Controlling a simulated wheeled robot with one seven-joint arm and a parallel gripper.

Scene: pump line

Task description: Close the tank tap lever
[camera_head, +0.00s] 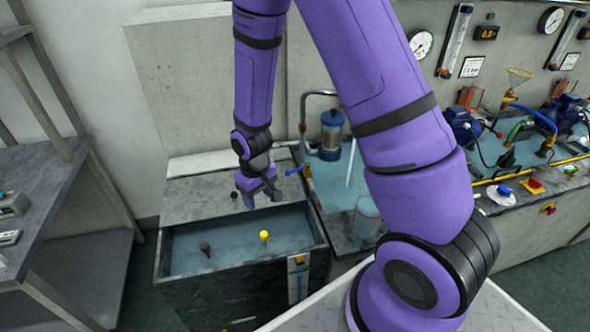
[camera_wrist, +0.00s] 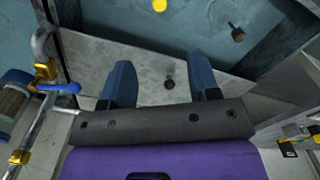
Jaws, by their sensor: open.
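The tap has a small blue lever (camera_head: 294,171) on a brass body (camera_head: 307,173), set on a metal pipe beside the tank. The lever points sideways from the pipe, toward my gripper. In the wrist view the blue lever (camera_wrist: 60,87) lies left of my fingers, with the brass body (camera_wrist: 46,71) beside it. My gripper (camera_head: 260,194) is open and empty, left of the lever and apart from it, above the tank's back cover. Its two blue fingers (camera_wrist: 160,75) show well spread in the wrist view.
The open water tank (camera_head: 165,252) holds a yellow ball float (camera_head: 264,236) and a dark knob (camera_head: 205,248). A blue-capped clear cylinder (camera_head: 331,135) and the bent pipe (camera_head: 304,100) stand right of the lever. A grey bench (camera_head: 50,195) is at the left.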

